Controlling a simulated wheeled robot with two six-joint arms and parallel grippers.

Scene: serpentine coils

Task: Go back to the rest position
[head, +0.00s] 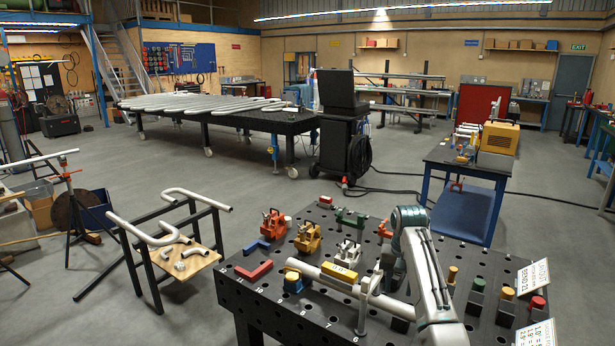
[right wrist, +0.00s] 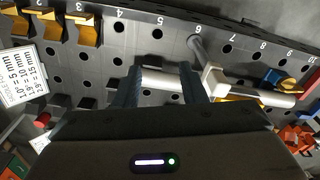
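My right gripper (right wrist: 161,78) shows in the right wrist view with its two dark fingers apart. A pale tube (right wrist: 260,93) on the table runs under and between the fingers, along the line from one finger to the other. I see no grip on it. In the head view the tube (head: 313,276) lies across the black perforated table (head: 262,296), past a yellow block (head: 340,274) and a clamp post (head: 364,302). My right arm bends over this table and largely hides its gripper there. My left gripper is not in view.
A stand with bent tubes (head: 197,193) is left. Open floor lies behind.

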